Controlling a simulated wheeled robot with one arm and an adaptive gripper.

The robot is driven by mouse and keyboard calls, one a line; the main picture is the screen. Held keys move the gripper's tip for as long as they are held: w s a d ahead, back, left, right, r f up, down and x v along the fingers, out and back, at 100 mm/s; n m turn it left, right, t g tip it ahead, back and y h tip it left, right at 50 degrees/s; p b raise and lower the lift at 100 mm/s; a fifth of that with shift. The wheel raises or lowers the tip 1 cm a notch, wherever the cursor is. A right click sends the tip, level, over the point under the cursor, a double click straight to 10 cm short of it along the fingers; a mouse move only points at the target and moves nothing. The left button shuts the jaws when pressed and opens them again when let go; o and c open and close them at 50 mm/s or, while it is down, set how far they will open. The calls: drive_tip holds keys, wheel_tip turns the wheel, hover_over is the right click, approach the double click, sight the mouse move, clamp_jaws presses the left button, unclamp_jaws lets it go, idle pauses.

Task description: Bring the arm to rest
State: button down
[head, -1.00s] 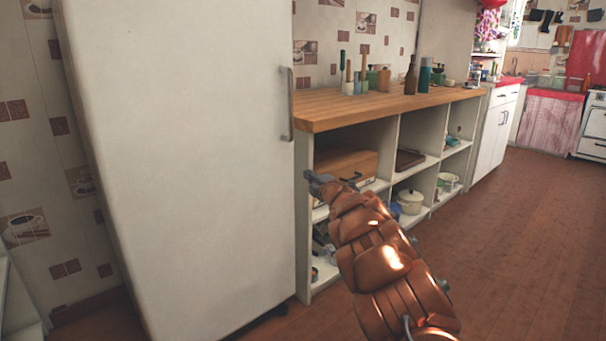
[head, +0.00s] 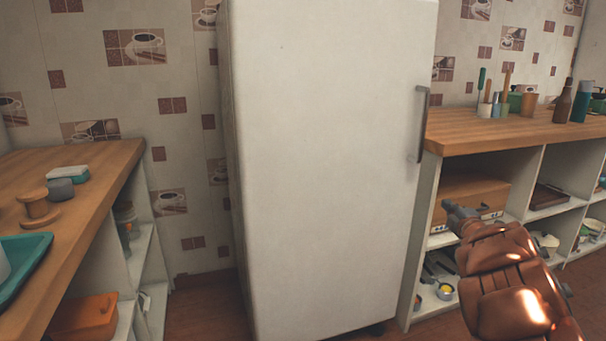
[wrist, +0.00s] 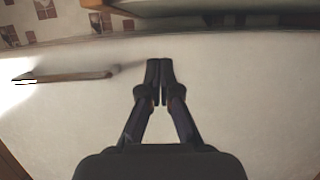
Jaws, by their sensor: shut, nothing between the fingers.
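My gripper (head: 452,210) is at the lower right of the head view, at the end of my copper-coloured arm. It appears in front of the open shelves under the right counter. In the wrist view my gripper (wrist: 160,62) has its two dark fingers together, with nothing between them. Behind the fingers in that view is the white fridge door (wrist: 240,90), with its handle (wrist: 70,76) at the left. I cannot tell the exact gap between the fingers and the fridge.
The tall white fridge (head: 325,150) fills the middle, door shut. The right wooden counter (head: 470,135) holds bottles and utensils above open shelves. The left counter (head: 95,190) holds a teal tray (head: 25,255), a wooden spool (head: 38,208) and a sponge (head: 68,173). Bare floor shows between left counter and fridge.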

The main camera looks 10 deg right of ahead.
drive_tip(key=s+d+r+m+g+h+p, duration=0.1)
drive_tip(key=s+r+m+g+h+p, duration=0.1)
drive_tip(key=s+r+m+h+p, duration=0.3)
drive_tip(key=s+d+r+m+g+h+p, duration=0.1)
drive_tip(key=r+p, duration=0.1)
drive_tip(key=r, duration=0.5)
drive_tip(key=s+a+r+m+g+p, duration=0.4)
drive_tip(key=s+r+m+g+p, duration=0.15)
drive_tip(key=s+p, duration=0.35)
drive_tip(key=s+a+r+m+g+y+p, duration=0.1)
drive_tip(key=s+a+p, duration=0.4)
drive_tip(key=s+a, duration=0.5)
drive_tip(key=s+a+r+m+g+y+p, duration=0.2)
drive_tip(key=s+a+g+p, duration=0.3)
drive_tip(key=s+a, duration=0.5)
drive_tip(key=s+a+r+m+g+y+p, duration=0.2)
drive_tip(key=s+a, duration=0.8)
drive_tip(key=s, duration=1.1)
drive_tip(key=r+g+y+p, duration=0.1)
drive_tip(key=g+y+p, duration=0.1)
drive_tip(key=g+p, duration=0.1)
drive_tip(key=shift+a+p, duration=0.25)
drive_tip(key=shift+p, duration=0.35)
drive_tip(key=shift+m, duration=0.25)
